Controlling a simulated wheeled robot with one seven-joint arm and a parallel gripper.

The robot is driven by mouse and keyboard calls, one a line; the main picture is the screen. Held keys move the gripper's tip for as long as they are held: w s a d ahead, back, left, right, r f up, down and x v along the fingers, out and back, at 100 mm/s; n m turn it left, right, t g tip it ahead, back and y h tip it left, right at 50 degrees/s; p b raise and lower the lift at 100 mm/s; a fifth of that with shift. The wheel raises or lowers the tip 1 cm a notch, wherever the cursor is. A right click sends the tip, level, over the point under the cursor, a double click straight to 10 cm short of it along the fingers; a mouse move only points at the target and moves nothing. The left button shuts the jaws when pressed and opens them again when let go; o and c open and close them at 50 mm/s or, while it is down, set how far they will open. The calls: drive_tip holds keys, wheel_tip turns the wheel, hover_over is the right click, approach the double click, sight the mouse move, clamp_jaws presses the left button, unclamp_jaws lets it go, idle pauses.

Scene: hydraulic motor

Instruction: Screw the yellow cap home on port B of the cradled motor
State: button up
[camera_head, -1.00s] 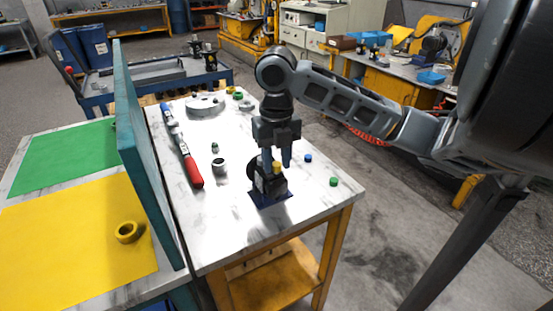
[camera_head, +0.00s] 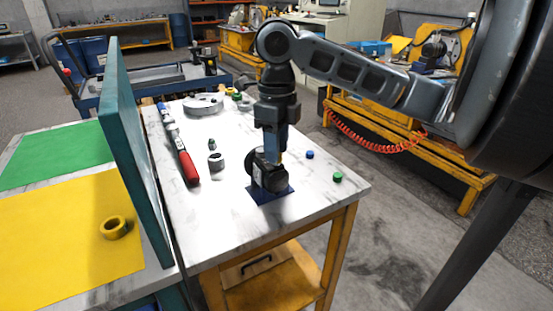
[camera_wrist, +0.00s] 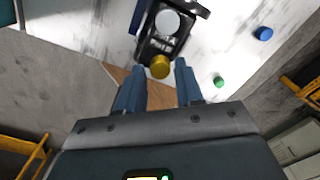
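The black motor (camera_head: 264,178) sits in a dark blue cradle (camera_head: 284,193) on the marble-topped table. The yellow cap (camera_wrist: 160,67) is on the motor at the labelled face, beside a pale round port (camera_wrist: 167,22). In the head view only a sliver of the cap shows under the fingers. My gripper (camera_wrist: 160,69) points down at the motor in the head view (camera_head: 277,158). In the wrist view its two blue fingers are apart, one on each side of the cap, with small gaps. How far the cap is screwed in cannot be told.
A blue cap (camera_head: 310,155) and a green cap (camera_head: 337,176) lie right of the motor. A grey cylinder (camera_head: 216,161) and a red-handled tool (camera_head: 187,164) lie left. A teal panel (camera_head: 135,150) borders the table; a yellow ring (camera_head: 114,228) lies beyond it.

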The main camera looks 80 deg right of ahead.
drive_tip(key=shift+n, duration=0.7)
drive_tip(key=shift+b, duration=0.5)
drive_tip(key=shift+c, duration=0.3)
clamp_jaws()
drive_tip(key=m, duration=0.5)
drive_tip(key=shift+f+m+p, duration=0.1)
drive_tip(key=shift+m+p, duration=0.3)
